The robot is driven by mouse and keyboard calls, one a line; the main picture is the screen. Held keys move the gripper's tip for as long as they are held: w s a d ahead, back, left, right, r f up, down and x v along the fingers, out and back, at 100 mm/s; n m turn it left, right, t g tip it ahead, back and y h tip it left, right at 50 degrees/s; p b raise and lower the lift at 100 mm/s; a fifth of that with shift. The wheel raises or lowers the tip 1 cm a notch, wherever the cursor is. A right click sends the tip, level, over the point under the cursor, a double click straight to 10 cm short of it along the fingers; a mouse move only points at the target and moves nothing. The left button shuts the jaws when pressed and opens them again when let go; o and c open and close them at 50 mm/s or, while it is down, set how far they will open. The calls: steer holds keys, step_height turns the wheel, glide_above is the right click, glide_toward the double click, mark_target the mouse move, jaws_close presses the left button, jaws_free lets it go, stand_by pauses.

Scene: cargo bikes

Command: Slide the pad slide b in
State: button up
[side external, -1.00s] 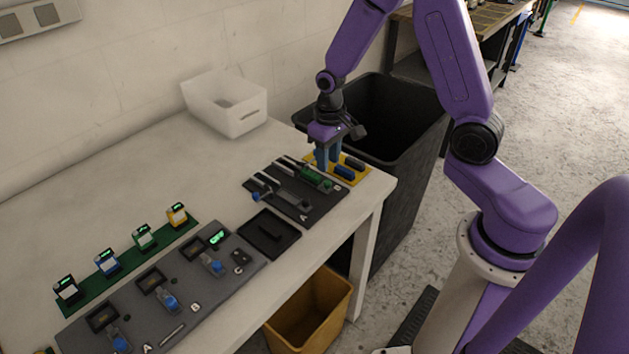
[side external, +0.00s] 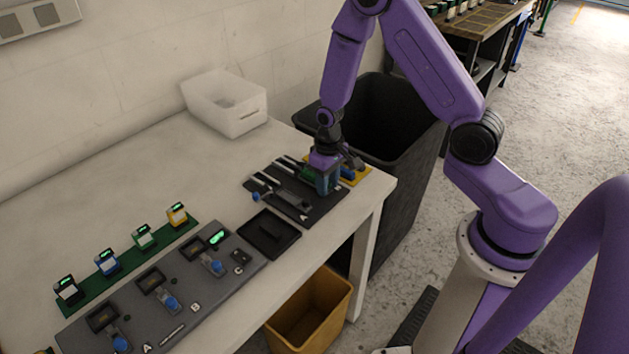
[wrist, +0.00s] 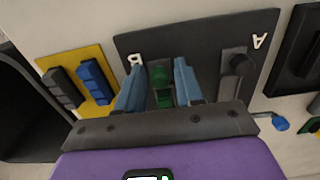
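The dark slide board (side external: 322,214) lies near the table's right front edge, with lanes marked A and B. In the wrist view, slide B (wrist: 162,95) is green with a round green knob, beside the letter B. It also shows partly in the side view (side external: 308,173), with my gripper hiding the rest. My gripper (wrist: 160,66) points down at lane B, with one blue finger on each side of slide B. The fingers stand apart with visible gaps to the green part. In the side view my gripper (side external: 327,190) is low over the board's right end.
A yellow tray (wrist: 72,60) with a blue and a dark block lies beside the board. The grey slide A (wrist: 235,68) is on the other side. A black tray (side external: 270,248), a grey fixture panel (side external: 215,284) and a white bin (side external: 228,118) share the table. A black bin (side external: 412,150) stands behind.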

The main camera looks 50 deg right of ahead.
mark_target(302, 174)
steer(key=c, duration=0.5)
steer(key=shift+w, duration=4.35)
steer(key=shift+c, duration=0.2)
steer(key=o, duration=0.6)
steer(key=shift+w+r, duration=0.1)
